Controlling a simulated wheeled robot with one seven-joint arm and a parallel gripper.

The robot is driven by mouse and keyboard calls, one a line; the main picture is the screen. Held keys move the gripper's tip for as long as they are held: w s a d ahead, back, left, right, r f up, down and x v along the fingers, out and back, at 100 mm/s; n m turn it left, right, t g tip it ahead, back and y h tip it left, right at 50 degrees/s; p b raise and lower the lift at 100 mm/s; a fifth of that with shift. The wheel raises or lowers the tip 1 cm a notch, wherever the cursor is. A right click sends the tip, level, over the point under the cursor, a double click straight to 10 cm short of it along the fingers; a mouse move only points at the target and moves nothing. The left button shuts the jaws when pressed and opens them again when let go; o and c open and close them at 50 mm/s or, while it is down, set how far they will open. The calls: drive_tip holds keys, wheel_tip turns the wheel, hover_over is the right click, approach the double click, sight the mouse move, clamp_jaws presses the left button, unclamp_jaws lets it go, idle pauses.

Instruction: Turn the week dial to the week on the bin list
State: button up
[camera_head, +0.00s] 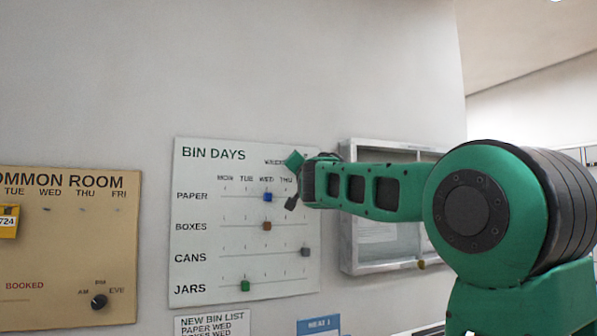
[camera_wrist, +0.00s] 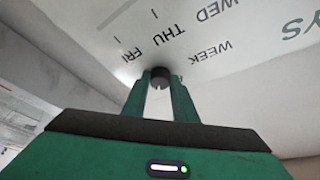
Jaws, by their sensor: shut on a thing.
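The white BIN DAYS board (camera_head: 205,255) hangs on the wall, with the word WEEK partly readable at its top right. My gripper (camera_wrist: 160,86) is shut on the dark round week dial (camera_wrist: 160,73) in the wrist view, one finger on each side. In the head view my gripper (camera_head: 298,180) covers the dial, so its setting is hidden. In the wrist view no week numbers are readable around it. The new bin list (camera_head: 212,324) is below the board; PAPER WED and BOXES WED show, and the frame edge cuts off the rest.
The board's sliders are blue (camera_head: 267,197) at WED, brown (camera_head: 267,226) at WED, grey (camera_head: 305,252) at the far right and green (camera_head: 245,286) near TUE. A framed glass case (camera_head: 346,220) is right of the board. A tan COMMON ROOM board (camera_head: 60,245) is left.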

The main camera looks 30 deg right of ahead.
drive_tip(key=shift+f, duration=0.15)
drive_tip(key=o, duration=1)
drive_tip(key=shift+o, duration=0.2)
drive_tip(key=v, duration=1)
drive_tip(key=shift+s, duration=0.25)
drive_tip(key=shift+a, duration=0.15)
